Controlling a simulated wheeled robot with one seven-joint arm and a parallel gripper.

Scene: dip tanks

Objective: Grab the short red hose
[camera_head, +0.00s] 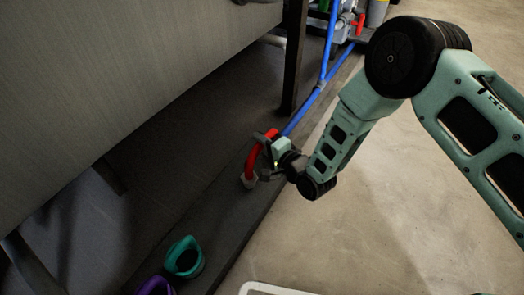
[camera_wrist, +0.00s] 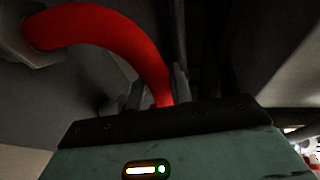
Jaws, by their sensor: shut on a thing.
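The short red hose (camera_head: 254,154) curves down from the end of a blue pipe to a pale fitting (camera_head: 249,181) low beside the tank. My gripper (camera_head: 263,157) is at the hose and shut on it. In the wrist view the red hose (camera_wrist: 105,30) arcs from a pale fitting at the upper left down to my gripper (camera_wrist: 155,97), where its lower part is hidden behind the gripper body. Whether the hose's ends are still attached is hard to tell.
A large grey tank (camera_head: 120,80) stands on the left, with a dark leg (camera_head: 293,60) near the hose. Blue pipes (camera_head: 328,75) run back along a dark ledge. A teal ring-like item (camera_head: 184,257) and a purple one (camera_head: 156,286) lie at the front.

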